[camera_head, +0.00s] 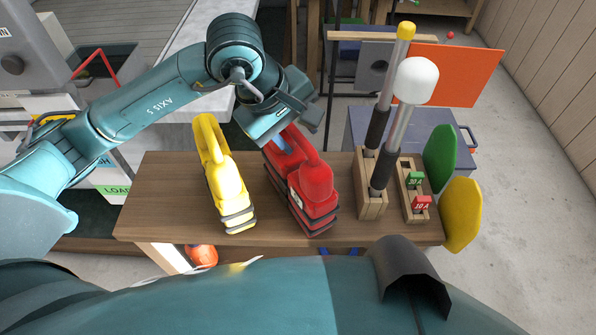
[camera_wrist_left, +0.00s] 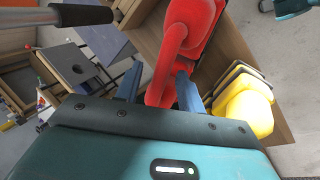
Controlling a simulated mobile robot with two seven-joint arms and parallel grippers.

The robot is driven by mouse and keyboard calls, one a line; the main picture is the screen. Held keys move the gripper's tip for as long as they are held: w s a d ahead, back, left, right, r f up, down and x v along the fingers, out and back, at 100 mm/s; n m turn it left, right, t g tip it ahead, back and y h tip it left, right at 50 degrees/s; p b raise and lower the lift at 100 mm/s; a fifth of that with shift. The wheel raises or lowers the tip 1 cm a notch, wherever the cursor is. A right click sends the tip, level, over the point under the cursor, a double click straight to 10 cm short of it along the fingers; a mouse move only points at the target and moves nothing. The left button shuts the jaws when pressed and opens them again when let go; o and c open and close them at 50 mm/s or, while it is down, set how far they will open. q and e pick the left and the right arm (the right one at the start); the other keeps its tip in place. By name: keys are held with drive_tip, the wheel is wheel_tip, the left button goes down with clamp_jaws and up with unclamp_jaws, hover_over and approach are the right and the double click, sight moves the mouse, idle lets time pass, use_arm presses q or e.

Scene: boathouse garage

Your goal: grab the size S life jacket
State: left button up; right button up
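No life jacket and no size S label can be made out in either view. My left gripper (camera_head: 282,138) is at the far end of the red lamp-like tool (camera_head: 312,180) on the wooden table. In the left wrist view, the blue fingers of the left gripper (camera_wrist_left: 160,88) stand apart on either side of the red handle (camera_wrist_left: 172,48). A gap shows beside the left finger, so it looks open and not clamped. My right gripper is not in view.
A yellow lamp-like tool (camera_head: 224,178) stands left of the red one on the wooden table (camera_head: 160,195). A wooden holder (camera_head: 370,205) with two upright poles and a fuse rack (camera_head: 410,198) stand at right. An orange object (camera_head: 203,255) lies below the table.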

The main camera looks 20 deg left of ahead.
use_arm(q)
drive_tip(key=shift+w+d+f, duration=0.2)
drive_tip(key=shift+f, duration=0.4)
drive_tip(key=shift+c, duration=0.6)
clamp_jaws()
